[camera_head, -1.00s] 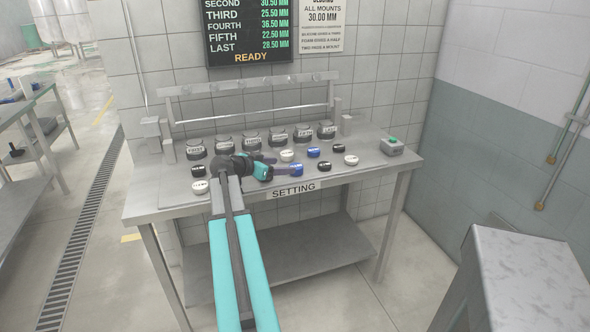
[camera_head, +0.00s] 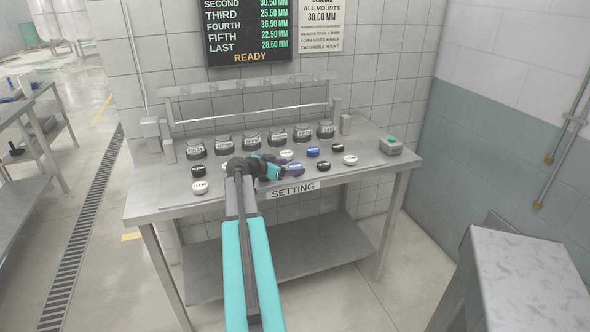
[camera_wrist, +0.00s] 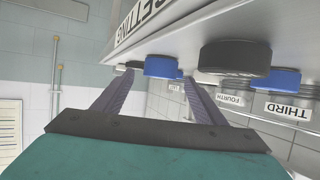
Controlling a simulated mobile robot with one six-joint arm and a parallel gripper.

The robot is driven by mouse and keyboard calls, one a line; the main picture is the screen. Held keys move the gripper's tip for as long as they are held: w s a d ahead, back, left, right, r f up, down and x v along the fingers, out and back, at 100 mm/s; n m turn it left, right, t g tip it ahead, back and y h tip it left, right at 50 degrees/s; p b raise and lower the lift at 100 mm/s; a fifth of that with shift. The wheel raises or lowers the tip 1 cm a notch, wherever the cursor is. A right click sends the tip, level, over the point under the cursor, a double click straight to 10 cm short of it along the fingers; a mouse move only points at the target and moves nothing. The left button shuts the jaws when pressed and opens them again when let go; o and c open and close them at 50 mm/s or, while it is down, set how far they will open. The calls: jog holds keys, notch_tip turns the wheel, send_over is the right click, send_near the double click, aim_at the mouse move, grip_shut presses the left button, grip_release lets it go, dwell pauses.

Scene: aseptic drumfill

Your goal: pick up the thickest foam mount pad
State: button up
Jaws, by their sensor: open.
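Several small round pads in black, white and blue lie on the steel table (camera_head: 160,203). They include a white pad (camera_head: 199,187), a black pad (camera_head: 323,165), a blue pad (camera_head: 312,151) and another white pad (camera_head: 350,160). Their lettering is too small to read, so I cannot tell which is the thickest foam one. My gripper (camera_head: 297,171) is open and low over the table, at a blue pad partly hidden by it. In the wrist view, which is upside down, a blue pad (camera_wrist: 162,66) shows between the fingertips (camera_wrist: 158,78). A black pad (camera_wrist: 235,58) is beside them.
Several dark labelled mounts (camera_head: 250,141) stand in a row behind the pads. A metal rail frame (camera_head: 250,118) rises behind them. A grey box with a green button (camera_head: 390,145) is at the right. A display (camera_head: 249,33) lists thicknesses and READY. A metal cabinet (camera_head: 530,280) stands front right.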

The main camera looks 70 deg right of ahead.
aim_at(295, 166)
jog(key=shift+p+x, duration=0.45)
jog(key=shift+x, duration=1.4)
jog(key=shift+a, duration=0.1)
jog(key=c, duration=1.1)
